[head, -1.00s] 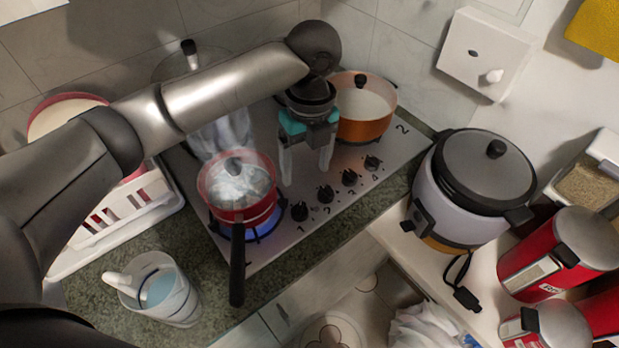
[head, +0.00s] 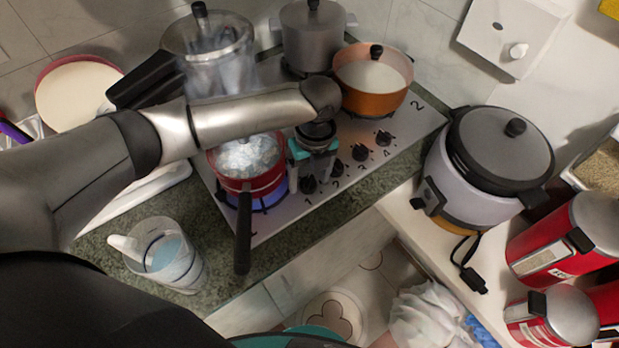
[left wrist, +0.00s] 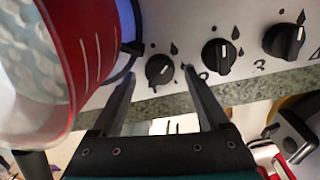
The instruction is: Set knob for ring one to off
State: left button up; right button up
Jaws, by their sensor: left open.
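The knob for ring one (head: 309,184) is a black dial at the left end of the knob row on the steel hob (head: 275,217). My left gripper (head: 311,174) is open just above this knob. In the left wrist view, the knob (left wrist: 160,70) shows between the two fingertips (left wrist: 158,78), with a gap on each side. I cannot tell clearly where its mark points. A red saucepan (head: 262,186) of bubbling liquid stands on ring one, with a blue flame (head: 270,198) under it. My right gripper is not in view.
Other knobs (head: 360,153) sit close to the right. The saucepan handle (head: 243,230) juts over the front edge. An orange pot (head: 360,102) and grey pots (head: 312,45) stand behind. A jug (head: 165,262) is at front left, a rice cooker (head: 470,195) at right.

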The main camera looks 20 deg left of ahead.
pick_arm(q)
jog(key=shift+f, duration=0.35)
jog(key=shift+c, duration=0.3)
grip_shut()
